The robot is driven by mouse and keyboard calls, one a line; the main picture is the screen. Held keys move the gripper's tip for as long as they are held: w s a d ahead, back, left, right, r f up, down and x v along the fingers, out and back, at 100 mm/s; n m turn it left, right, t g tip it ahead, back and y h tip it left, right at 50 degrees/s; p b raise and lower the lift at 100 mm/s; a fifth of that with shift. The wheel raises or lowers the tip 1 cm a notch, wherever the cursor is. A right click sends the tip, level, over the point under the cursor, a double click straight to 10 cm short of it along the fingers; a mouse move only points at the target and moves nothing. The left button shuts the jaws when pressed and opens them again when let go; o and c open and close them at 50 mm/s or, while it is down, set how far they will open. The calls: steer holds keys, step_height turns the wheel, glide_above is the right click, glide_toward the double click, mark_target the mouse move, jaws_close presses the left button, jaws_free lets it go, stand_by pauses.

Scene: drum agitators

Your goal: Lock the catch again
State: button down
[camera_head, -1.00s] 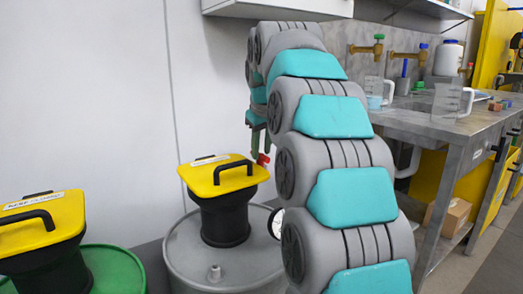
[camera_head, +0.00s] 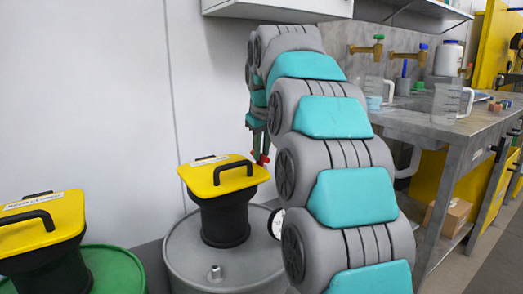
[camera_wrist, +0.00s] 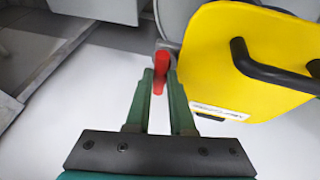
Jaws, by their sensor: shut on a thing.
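The red catch (camera_wrist: 161,72) is a small lever beside the yellow lid (camera_wrist: 240,70) in the wrist view. My gripper (camera_wrist: 161,82) has its green fingers on either side of the catch and is shut on it. In the head view the catch (camera_head: 263,160) shows as a small red piece at the right edge of the yellow lid (camera_head: 222,175). The lid has a black handle and sits on a black neck on the grey drum (camera_head: 185,262). My arm hides part of the gripper there.
A second yellow lid (camera_head: 40,220) stands on a green drum (camera_head: 110,272) at the left. A round gauge (camera_head: 276,223) is on the grey drum's right side. A metal bench (camera_head: 440,130) with beakers stands at the right.

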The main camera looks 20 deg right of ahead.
steer(key=shift+m, duration=0.3)
steer(key=m+g+h+p, duration=0.1)
steer(key=m, duration=0.3)
steer(key=a+m+g+h+p, duration=0.1)
steer(key=m+p, duration=0.1)
steer(key=m, duration=0.2)
steer(key=w+m+g+h+p, duration=0.1)
steer(key=m+g+p, duration=0.1)
steer(key=m, duration=0.2)
steer(key=shift+a+m+h, duration=0.2)
steer(key=shift+m+h, duration=0.1)
steer(key=shift+h, duration=0.1)
steer(key=shift+p, duration=0.35)
steer(key=c, duration=1.1)
jaws_free()
steer(key=shift+d+f+b, duration=0.1)
steer(key=shift+d+b, duration=0.05)
steer(key=shift+b, duration=0.25)
